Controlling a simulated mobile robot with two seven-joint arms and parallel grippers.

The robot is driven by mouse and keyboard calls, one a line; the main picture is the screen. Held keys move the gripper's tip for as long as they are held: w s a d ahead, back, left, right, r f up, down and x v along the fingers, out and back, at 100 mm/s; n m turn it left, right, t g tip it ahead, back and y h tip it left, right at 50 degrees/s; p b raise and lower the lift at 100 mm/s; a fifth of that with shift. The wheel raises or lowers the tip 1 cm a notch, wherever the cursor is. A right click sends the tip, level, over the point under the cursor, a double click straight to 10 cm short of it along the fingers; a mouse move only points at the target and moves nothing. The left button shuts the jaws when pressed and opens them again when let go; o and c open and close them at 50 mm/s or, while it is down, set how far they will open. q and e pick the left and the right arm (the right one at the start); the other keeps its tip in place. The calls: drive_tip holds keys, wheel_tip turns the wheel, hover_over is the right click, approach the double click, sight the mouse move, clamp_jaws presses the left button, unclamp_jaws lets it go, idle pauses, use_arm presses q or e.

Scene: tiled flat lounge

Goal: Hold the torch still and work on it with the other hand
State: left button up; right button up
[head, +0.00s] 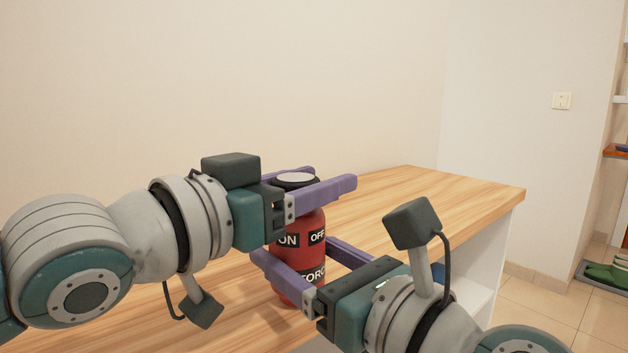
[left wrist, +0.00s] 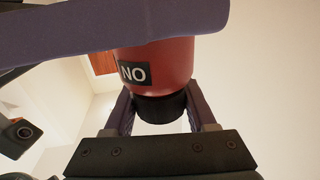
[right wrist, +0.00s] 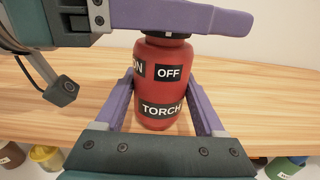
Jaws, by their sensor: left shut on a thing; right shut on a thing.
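The torch (head: 289,250) is a red cylinder with a black cap (left wrist: 160,107) that has a pale round top. It stands upright over the wooden table; I cannot tell whether its base touches. The labels OFF and TORCH show on its body in the right wrist view (right wrist: 170,92). My left gripper (head: 335,180) comes from the left and is shut on the black cap. My right gripper (head: 291,250) comes from the right and is shut on the red body, lower down. Its fingers lie either side of the body. The fingers hide parts of the torch.
The wooden table (head: 420,200) is bare to the right of the torch, up to its right edge. A plain wall stands close behind. Containers, one yellow (right wrist: 46,157) and one green (right wrist: 285,166), show below the table edge. Green footwear (head: 608,272) is on the floor at far right.

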use_arm(q)
clamp_jaws()
drive_tip(key=shift+d+r+t, duration=0.1)
drive_tip(key=shift+d+t, duration=0.1)
drive_tip(key=shift+t, duration=0.1)
drive_tip(key=shift+a+n+t+y, duration=0.1)
drive_tip(key=shift+n+t+y, duration=0.2)
drive_tip(key=shift+n+y, duration=0.35)
drive_tip(key=shift+w+a+y, duration=0.1)
drive_tip(key=shift+a+y, duration=0.1)
drive_tip(key=shift+y, duration=0.05)
drive_tip(key=o, duration=0.9)
unclamp_jaws()
drive_tip(key=shift+c, duration=0.2)
drive_tip(key=shift+a, duration=0.1)
